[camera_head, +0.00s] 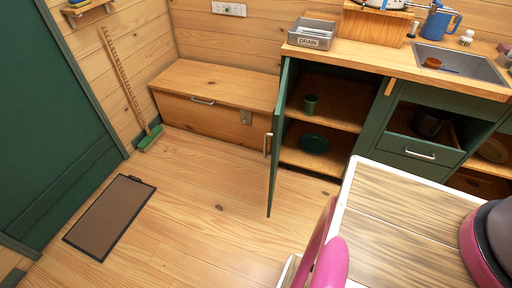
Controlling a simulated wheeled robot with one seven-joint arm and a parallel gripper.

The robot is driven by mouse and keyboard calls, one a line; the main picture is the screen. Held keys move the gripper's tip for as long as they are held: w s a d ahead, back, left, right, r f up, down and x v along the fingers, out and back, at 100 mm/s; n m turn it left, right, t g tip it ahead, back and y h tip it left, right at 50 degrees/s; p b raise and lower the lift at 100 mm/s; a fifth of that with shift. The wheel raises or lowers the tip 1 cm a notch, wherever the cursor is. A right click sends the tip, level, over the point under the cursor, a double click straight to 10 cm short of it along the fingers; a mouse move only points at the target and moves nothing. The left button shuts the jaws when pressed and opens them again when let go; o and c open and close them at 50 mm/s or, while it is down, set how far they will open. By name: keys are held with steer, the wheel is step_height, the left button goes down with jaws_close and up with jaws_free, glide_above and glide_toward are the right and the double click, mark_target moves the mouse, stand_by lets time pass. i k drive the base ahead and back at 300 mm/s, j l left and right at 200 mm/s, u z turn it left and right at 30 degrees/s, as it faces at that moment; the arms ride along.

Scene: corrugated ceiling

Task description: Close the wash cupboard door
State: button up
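The wash cupboard door (279,165) is a narrow green panel standing wide open. It is hinged at the left side of the cupboard and swung out into the room, seen almost edge-on. Its pale handle (267,144) is on the left-facing side. The open cupboard (323,88) under the counter shows wooden shelves, with a green cup (310,104) on the upper one and a dark green dish (314,144) on the lower one. Nothing visible touches the door. My gripper is not in view.
A white-rimmed wood-topped table (400,215) fills the lower right, near the cupboard front. Rounded pink parts (328,262) stand at its left edge. A wooden bench box (218,88) is behind the door. A mat (110,216) lies at left; the floor between is clear.

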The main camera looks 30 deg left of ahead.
mark_target(278, 117)
steer(key=j+u, duration=0.2)
steer(key=j, duration=1.75)
steer(key=k+j, duration=0.1)
